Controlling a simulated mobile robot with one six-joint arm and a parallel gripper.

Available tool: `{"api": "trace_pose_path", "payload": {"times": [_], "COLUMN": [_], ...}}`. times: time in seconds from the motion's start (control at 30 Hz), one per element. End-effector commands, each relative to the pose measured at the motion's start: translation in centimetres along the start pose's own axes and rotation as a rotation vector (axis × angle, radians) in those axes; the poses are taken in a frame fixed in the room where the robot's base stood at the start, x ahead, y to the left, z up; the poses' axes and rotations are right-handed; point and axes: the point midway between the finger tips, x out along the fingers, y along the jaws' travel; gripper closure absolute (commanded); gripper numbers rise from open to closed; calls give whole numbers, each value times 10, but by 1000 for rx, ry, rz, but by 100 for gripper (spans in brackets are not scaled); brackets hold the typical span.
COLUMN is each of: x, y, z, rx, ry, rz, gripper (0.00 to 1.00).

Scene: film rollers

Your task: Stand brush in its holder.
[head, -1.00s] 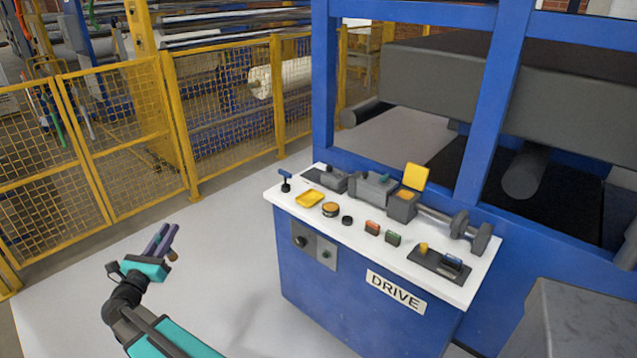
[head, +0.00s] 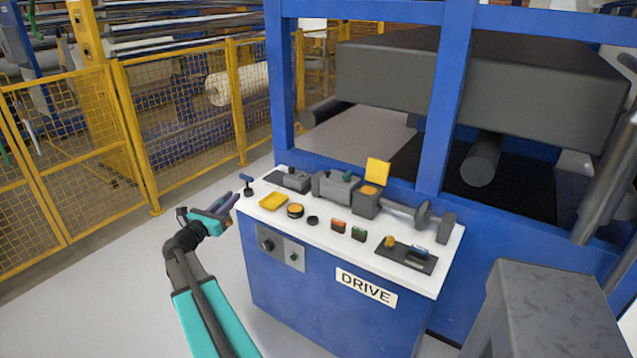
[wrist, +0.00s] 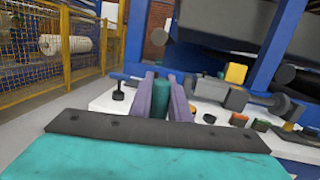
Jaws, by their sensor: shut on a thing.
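My gripper (head: 226,202) is at the left end of the white-topped drive cabinet, near its edge. In the wrist view its purple fingers are shut on a dark green upright piece (wrist: 161,100), which looks like the brush's handle. The bristle end is hidden in that view. A small black ring-like cup (head: 312,220) stands on the white top, right of the gripper, and also shows in the wrist view (wrist: 209,118). It may be the holder, but I cannot tell for sure. The brush is apart from it.
Blue frame posts rise behind. Yellow fencing stands left.

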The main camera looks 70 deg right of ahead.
Motion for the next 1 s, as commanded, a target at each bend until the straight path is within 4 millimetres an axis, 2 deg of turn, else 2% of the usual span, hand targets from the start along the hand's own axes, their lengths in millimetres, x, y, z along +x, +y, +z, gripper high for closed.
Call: {"api": "trace_pose_path", "payload": {"times": [0.03, 0.2, 0.37, 0.6, 0.8, 1.0], "x": [18, 68, 112, 174, 210, 224], "y": [-11, -49, -88, -153, -200, -220], "z": [-3, -8, -13, -19, -22, -23], "rx": [3, 7, 14, 24, 33, 36], "ry": [6, 26, 45, 71, 88, 95], "rz": [-22, -80, -134, -213, -264, -285], "gripper": [100, 100, 100, 100, 100, 100]}}
